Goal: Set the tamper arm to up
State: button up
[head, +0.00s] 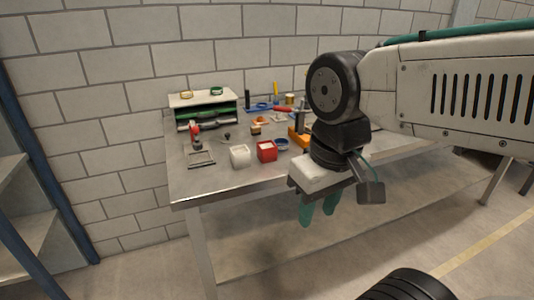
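My gripper (317,213) hangs in front of the workbench's front edge, with its green fingers pointing down. A gap shows between the fingers and nothing is between them. An orange device (297,138) with a dark upright part stands on the bench just left of my wrist, partly hidden by it. I cannot tell whether this device carries the tamper arm, and I cannot make out a tamper arm or its position. My arm also hides part of the bench behind it.
The metal workbench (190,184) stands against a block wall. A white container (240,156), a red container (267,150) and a wire frame (202,158) stand near its front. The bench's front left corner is clear.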

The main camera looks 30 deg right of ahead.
aim_at(198, 145)
jog(key=k, duration=0.5)
jog(key=z, duration=1)
jog(key=i, duration=0.9)
jog(key=u, duration=1.85)
